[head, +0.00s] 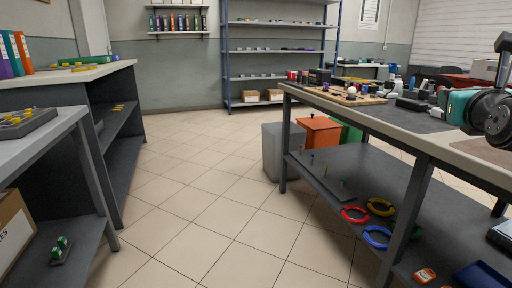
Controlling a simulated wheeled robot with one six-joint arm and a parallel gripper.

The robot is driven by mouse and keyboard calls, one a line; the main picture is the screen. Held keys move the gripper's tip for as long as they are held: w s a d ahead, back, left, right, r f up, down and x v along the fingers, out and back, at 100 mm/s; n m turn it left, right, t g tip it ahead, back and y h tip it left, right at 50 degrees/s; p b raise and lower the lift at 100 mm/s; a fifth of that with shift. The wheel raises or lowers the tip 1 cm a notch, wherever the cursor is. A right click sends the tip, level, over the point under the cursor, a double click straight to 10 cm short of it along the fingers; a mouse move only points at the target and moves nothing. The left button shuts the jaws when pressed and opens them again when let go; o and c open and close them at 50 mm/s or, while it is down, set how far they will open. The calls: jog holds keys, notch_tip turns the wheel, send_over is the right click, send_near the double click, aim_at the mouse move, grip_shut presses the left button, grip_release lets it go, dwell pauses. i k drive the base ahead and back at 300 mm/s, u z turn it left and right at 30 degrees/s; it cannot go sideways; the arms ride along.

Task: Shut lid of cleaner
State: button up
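I cannot pick out a cleaner or its lid in the head view. Many small items stand on the long workbench (440,147) at the right, too small to tell apart. A teal machine with a black round part (457,106) is at the bench's right end, cut off by the picture edge. I cannot tell whether it has a lid. My gripper is not in view.
The tiled floor (200,200) is clear between the right workbench and the left tables (60,125). A grey bin (283,152) and an orange bin (318,133) stand by the workbench. Coloured rings (377,238) lie on its lower shelf. A blue-framed rack (275,52) stands behind.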

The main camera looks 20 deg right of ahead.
aim_at(393, 66)
jog(key=i, duration=3.9)
jog(key=z, duration=1.9)
